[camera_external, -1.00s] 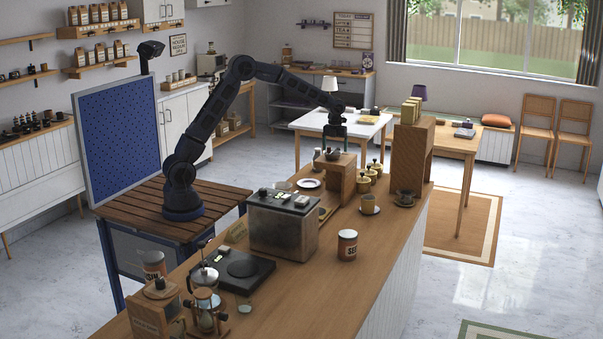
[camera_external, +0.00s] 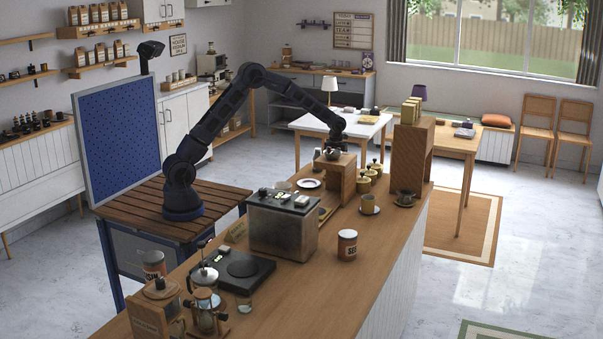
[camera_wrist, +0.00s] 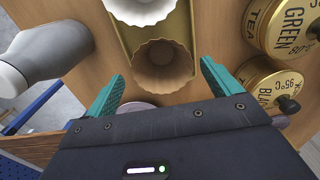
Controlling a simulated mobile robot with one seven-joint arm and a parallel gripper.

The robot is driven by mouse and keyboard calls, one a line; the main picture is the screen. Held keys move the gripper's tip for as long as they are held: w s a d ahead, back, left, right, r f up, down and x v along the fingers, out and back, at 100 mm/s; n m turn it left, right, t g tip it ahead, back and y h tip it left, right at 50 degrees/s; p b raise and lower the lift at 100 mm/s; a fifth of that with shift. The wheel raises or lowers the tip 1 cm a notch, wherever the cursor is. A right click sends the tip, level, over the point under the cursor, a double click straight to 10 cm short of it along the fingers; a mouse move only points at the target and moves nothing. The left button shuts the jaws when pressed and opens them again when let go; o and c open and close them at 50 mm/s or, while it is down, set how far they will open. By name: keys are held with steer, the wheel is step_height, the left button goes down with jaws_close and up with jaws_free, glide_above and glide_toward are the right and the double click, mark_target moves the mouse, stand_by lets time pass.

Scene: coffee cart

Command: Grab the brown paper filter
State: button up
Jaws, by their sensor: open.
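The brown paper filter (camera_wrist: 162,65), a fluted cup shape, sits in a shallow tan tray (camera_wrist: 118,40) in the wrist view. A white paper filter (camera_wrist: 142,8) sits in the same tray, at the top edge of the picture. My gripper (camera_wrist: 161,75) is open and empty. Its teal fingers point towards the brown filter, one to each side of it in the picture; I see no contact. In the external view my gripper (camera_external: 332,154) is low over the wooden stand (camera_external: 347,182) on the counter. The brown filter cannot be made out there.
A tall wooden block (camera_external: 411,150) rises to the right on the counter (camera_external: 330,285).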

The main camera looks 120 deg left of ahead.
step_height(320, 180, down, 3)
steer(key=shift+w+f, duration=0.1)
steer(key=shift+f, duration=0.1)
steer(key=shift+c, duration=0.4)
steer(key=c, duration=0.9)
